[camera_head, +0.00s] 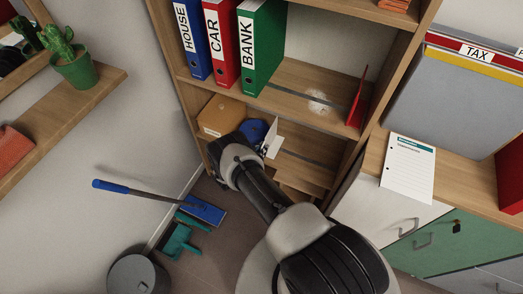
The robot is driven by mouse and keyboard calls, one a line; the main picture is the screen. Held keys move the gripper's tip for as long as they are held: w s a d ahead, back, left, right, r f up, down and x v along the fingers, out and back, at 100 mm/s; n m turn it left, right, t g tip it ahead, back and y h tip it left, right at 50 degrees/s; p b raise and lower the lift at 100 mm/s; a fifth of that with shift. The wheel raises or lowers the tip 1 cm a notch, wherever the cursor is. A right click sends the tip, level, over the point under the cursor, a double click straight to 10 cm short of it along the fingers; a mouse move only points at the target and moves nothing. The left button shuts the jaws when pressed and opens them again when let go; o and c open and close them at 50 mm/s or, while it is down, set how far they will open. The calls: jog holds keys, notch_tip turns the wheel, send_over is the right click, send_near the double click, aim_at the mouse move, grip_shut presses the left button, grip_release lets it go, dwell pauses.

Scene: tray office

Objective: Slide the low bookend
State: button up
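A thin white upright plate (272,138), which looks like the low bookend, stands on the lower shelf (305,172) of the bookcase. A brown box (220,115) and a blue object (253,130) are to its left. My arm reaches down to this shelf, and its end is just left of and in front of the white plate. My gripper (262,150) is mostly hidden by my wrist. I cannot tell whether its fingers are open or shut, or whether they touch the plate.
Blue, red and green binders (260,45) stand on the shelf above, with a red bookend (358,97) at its right. A potted cactus (72,62) is on a left wall shelf. A blue-handled mop (205,210), a teal dustpan (178,242) and a grey bin (138,275) are on the floor.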

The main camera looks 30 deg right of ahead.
grip_shut()
jog(key=shift+s+d, duration=0.1)
